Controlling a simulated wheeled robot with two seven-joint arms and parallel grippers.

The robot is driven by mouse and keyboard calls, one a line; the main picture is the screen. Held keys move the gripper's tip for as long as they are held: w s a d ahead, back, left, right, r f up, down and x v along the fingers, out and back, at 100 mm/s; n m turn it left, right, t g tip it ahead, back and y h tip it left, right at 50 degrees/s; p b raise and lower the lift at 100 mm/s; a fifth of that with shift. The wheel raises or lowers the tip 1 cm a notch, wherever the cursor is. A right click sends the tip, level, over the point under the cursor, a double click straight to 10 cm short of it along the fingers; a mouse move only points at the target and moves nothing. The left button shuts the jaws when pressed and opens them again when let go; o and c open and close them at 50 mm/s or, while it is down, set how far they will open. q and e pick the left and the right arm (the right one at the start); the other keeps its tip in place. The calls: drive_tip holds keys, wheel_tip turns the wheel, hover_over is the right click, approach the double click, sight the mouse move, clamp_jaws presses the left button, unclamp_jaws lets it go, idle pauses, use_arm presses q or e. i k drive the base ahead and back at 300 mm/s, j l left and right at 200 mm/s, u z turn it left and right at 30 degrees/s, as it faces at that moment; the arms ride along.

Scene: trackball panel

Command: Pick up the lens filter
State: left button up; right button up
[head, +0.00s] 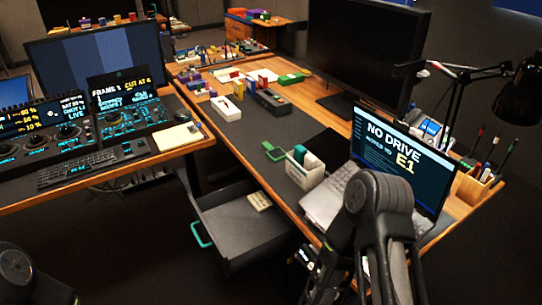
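I cannot pick out a lens filter for certain in the head view; the small items on the desks are too small to tell apart. A small green item (272,151) lies on the dark desk mat, left of a white holder (304,168) with green and white things in it. Black links of my own arms show at the bottom centre-right and the bottom left corner. Neither gripper's fingers can be seen. The arm at centre-right hides part of the desk's front edge and the laptop's near side.
An open laptop (352,165) stands on the right desk, before a large dark monitor (362,50). A grey drawer (240,222) with a teal handle (201,235) is pulled out. A black lamp (515,100) and a pen holder (474,188) stand at right. A control console (45,125) fills the left desk.

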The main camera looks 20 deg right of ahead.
sight(276, 155)
drive_tip(key=z, duration=1.3)
drive_tip(key=i+j+z, duration=0.1)
drive_tip(key=j+z, duration=1.25)
drive_tip(key=k+j, duration=0.1)
drive_tip(key=j, duration=0.3)
drive_tip(key=k+j, duration=0.1)
drive_tip(key=j, duration=0.3)
drive_tip(key=k+j, duration=0.1)
drive_tip(key=j, duration=0.25)
drive_tip(key=z, duration=0.05)
